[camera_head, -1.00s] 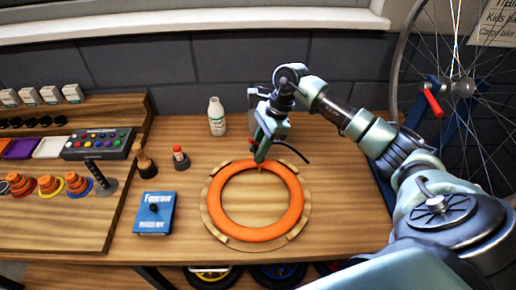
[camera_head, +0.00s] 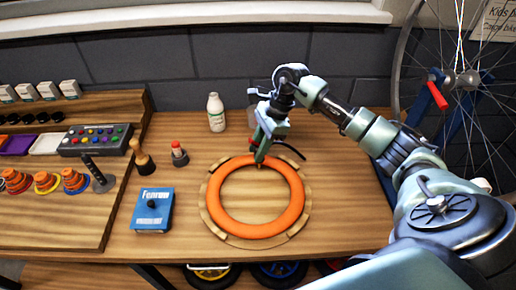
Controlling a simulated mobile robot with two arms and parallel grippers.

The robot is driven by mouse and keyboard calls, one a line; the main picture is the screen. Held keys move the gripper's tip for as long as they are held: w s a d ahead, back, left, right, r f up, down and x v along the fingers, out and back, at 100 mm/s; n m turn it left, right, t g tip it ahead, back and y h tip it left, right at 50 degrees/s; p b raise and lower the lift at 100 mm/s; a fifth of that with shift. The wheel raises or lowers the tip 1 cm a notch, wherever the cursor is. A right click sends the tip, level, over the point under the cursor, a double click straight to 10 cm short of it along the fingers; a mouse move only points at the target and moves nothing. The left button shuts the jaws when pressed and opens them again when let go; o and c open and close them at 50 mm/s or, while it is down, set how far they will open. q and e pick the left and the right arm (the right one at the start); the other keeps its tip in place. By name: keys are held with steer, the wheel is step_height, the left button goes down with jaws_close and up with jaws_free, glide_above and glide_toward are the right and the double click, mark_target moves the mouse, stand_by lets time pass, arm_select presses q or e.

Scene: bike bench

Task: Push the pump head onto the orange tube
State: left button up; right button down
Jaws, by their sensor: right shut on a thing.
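The orange tube (camera_head: 227,222) is a ring lying flat in a round wooden holder (camera_head: 209,221) on the bench. My right gripper (camera_head: 259,158) is at the far edge of the tube, pointing down. It is shut on the green pump head, which mostly hides between the fingers. A dark hose (camera_head: 290,148) runs out to the right from there. The pump head's lower end is at the tube's far edge, where a small valve seems to stand. I cannot tell whether the pump head is seated on it. My left gripper is not in view.
A wooden shelf with small parts is at far left. A wheel stands at right. The bench right of the holder is clear.

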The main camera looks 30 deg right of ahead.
steer(key=shift+f, duration=0.3)
steer(key=c, duration=1)
jaws_free()
steer(key=shift+c, duration=0.2)
steer(key=shift+b, duration=0.3)
